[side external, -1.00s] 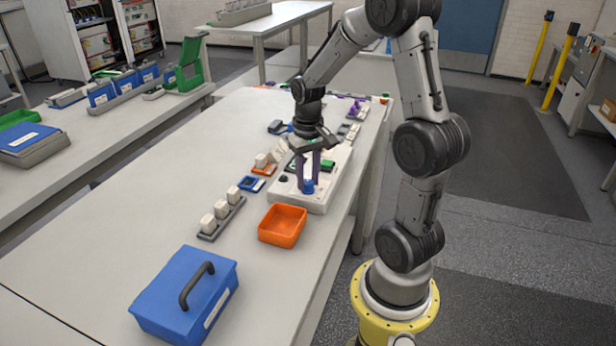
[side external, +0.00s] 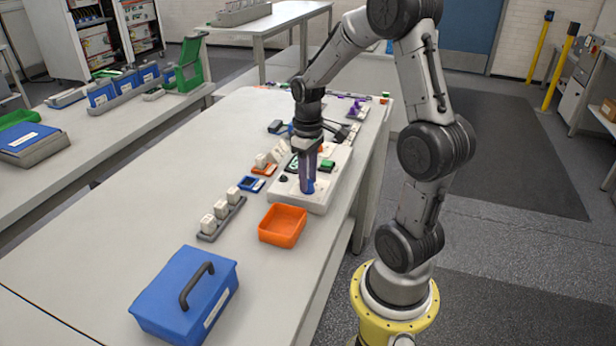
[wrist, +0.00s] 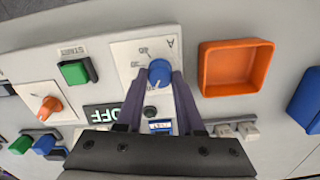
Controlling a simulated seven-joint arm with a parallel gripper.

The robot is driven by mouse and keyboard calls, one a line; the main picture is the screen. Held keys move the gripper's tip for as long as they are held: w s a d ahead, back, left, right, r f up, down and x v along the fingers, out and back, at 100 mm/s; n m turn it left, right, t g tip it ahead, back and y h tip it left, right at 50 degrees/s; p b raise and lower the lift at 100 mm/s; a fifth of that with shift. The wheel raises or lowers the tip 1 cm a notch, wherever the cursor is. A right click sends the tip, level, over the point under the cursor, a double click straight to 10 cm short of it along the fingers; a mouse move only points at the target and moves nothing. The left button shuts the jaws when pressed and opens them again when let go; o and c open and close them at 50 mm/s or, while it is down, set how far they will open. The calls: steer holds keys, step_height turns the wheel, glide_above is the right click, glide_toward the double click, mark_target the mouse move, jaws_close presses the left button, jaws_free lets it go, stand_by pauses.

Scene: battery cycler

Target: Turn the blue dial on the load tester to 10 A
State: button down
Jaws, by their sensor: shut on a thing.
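The blue dial (wrist: 160,72) is on a pale plate (wrist: 125,50) of the white load tester (side external: 322,200). The plate has an "A" and scale marks; I cannot read the numbers surely. The dial's white pointer line faces the lower edge of the wrist view. My gripper (wrist: 159,76) points down with its two purple fingers on either side of the dial, shut on it. In the side view a sliver of the dial (side external: 309,189) shows at the fingertips; most of it is hidden.
The tester also has an orange knob (wrist: 50,106), a green button (wrist: 75,72) and a display (wrist: 101,115) reading OFF. An orange tray (side external: 283,226) stands close to the tester. A blue case (side external: 185,295) and a rack of white blocks (side external: 221,218) are nearby on the bench.

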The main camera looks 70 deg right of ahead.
steer(key=shift+r, duration=0.1)
steer(key=c, duration=0.5)
jaws_free()
steer(key=shift+c, duration=0.2)
step_height(320, 180, up, 14)
stand_by(0.4)
